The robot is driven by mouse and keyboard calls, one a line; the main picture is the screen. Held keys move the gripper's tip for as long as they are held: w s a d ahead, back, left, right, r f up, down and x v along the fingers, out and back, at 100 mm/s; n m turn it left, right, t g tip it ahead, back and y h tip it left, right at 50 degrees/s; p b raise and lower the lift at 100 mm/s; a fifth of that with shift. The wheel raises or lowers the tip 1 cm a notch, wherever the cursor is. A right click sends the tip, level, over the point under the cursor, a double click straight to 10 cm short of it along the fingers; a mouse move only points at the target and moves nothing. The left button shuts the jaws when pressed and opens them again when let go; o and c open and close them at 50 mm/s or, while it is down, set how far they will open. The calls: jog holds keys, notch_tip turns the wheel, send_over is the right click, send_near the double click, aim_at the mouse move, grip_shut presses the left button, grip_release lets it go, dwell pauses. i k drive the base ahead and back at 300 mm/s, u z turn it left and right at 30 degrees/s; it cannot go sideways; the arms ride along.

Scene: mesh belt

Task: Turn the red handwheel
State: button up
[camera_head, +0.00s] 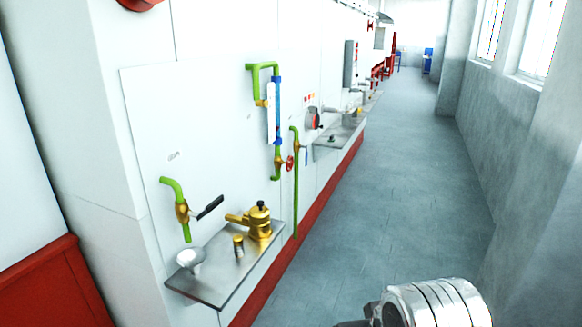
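A small red handwheel (290,162) sits on a brass valve in the green and blue pipework on the white wall panel, near the middle of the view. It is seen nearly edge-on. A silver ribbed part of my arm shows at the bottom edge, right of centre, with a dark part at its left. No gripper fingers can be made out. My arm is well apart from the handwheel, lower and to the right in the picture.
A metal shelf (225,262) juts from the wall, holding a brass valve (259,222) and a white funnel-like piece (190,260). A black-handled valve (208,208) is above it. A red round part (140,4) is cut off at the top. The grey floor aisle (385,190) is clear.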

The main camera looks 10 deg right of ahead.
aim_at(289, 164)
jog(key=z, duration=1.3)
jog(key=i, duration=1.3)
jog(key=u, duration=0.95)
